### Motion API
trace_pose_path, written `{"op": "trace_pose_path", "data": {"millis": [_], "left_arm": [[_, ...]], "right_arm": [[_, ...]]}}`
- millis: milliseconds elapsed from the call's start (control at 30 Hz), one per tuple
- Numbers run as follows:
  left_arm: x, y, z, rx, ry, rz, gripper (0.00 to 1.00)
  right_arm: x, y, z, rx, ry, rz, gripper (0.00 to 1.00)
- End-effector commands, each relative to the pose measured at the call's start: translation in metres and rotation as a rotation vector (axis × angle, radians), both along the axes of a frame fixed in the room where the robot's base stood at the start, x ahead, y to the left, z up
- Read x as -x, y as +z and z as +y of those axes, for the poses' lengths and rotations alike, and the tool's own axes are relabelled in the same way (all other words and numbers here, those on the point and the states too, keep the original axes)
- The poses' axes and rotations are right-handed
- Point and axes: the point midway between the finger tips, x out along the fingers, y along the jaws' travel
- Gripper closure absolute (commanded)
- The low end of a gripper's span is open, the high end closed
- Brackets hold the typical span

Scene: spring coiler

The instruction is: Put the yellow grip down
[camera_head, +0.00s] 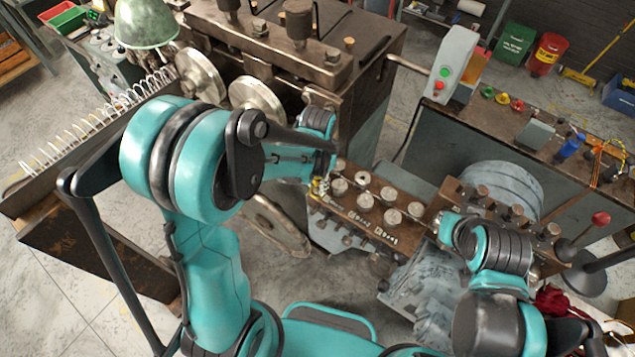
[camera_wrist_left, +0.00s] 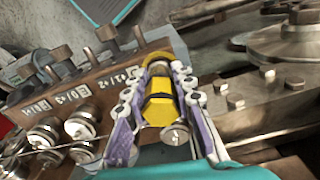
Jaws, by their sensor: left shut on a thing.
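The yellow grip (camera_wrist_left: 158,104) is between the two fingers of my left gripper (camera_wrist_left: 160,115) in the left wrist view. The gripper is shut on it, and a round metal end shows at its lower side. In the head view my left gripper (camera_head: 320,187) is beside the left end of the brown block with metal knobs (camera_head: 345,215), and only a small patch of yellow shows there. I cannot tell whether the grip touches a surface. My right gripper (camera_head: 447,229) is near the right end of that block, small and mostly hidden by its own arm.
Metal knobs (camera_wrist_left: 80,123) on the block stand close to the left of the gripper in the wrist view. The coiler machine (camera_head: 360,75) with its large wheels rises behind. A bench (camera_head: 480,120) with small tools and a control box (camera_head: 455,62) stands to the right.

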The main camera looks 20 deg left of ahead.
Motion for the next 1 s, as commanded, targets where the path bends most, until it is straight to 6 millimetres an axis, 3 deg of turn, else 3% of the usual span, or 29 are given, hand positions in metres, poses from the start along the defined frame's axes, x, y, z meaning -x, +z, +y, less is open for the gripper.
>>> {"op": "trace_pose_path", "data": {"millis": [33,67,133,567,1000], "left_arm": [[0.0,-0.003,0.0,0.0,0.0,0.0,1.0],[0.0,-0.003,0.0,0.0,0.0,0.0,0.7],[0.0,-0.002,0.0,0.0,0.0,0.0,0.55],[0.0,0.008,0.0,0.0,0.0,0.0,0.55],[0.0,0.098,0.0,0.0,0.0,0.0,0.55]], "right_arm": [[0.0,-0.003,0.0,0.0,0.0,0.0,1.0],[0.0,-0.003,0.0,0.0,0.0,0.0,1.0],[0.0,-0.002,0.0,0.0,0.0,0.0,1.0],[0.0,0.003,0.0,0.0,0.0,0.0,1.0],[0.0,0.014,0.0,0.0,0.0,0.0,1.0]]}}
